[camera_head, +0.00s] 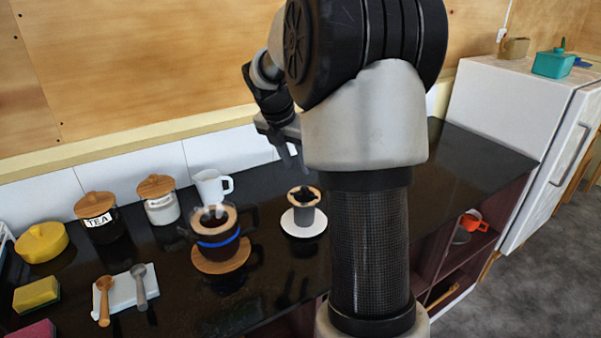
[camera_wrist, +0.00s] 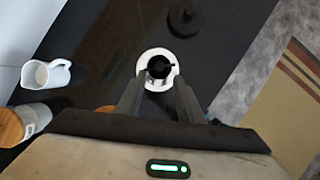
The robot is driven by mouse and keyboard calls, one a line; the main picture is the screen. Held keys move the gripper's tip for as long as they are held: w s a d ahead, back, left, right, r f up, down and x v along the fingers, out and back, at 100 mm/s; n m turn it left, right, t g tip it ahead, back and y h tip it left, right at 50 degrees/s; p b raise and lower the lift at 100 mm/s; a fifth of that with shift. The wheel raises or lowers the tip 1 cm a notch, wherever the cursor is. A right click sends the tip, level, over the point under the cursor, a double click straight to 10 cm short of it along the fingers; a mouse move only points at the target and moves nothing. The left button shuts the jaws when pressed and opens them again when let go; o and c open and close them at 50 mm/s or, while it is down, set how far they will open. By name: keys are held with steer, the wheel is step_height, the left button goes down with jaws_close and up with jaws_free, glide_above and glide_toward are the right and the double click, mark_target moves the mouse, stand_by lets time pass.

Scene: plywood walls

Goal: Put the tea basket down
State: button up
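The tea basket (camera_head: 306,197), a small dark cup-like piece with a tan rim, stands upright on a round white saucer (camera_head: 304,224) on the black counter. In the wrist view the basket (camera_wrist: 159,67) shows from above, with the white saucer (camera_wrist: 151,84) around it. My gripper (camera_head: 297,163) is above and slightly behind the basket, apart from it in the head view. In the wrist view its two fingers (camera_wrist: 160,84) are spread, with nothing held between them. My arm hides part of the counter on the right.
A steaming mug with a blue band (camera_head: 218,243) stands on a wooden coaster (camera_head: 222,266) to the left. A white pitcher (camera_head: 211,188), tea jar (camera_head: 99,216) and white jar (camera_head: 160,204) line the back. Two spoons lie on a white rest (camera_head: 126,291). Counter right of the saucer looks clear.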

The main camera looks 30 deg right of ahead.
steer(key=shift+v, duration=1.75)
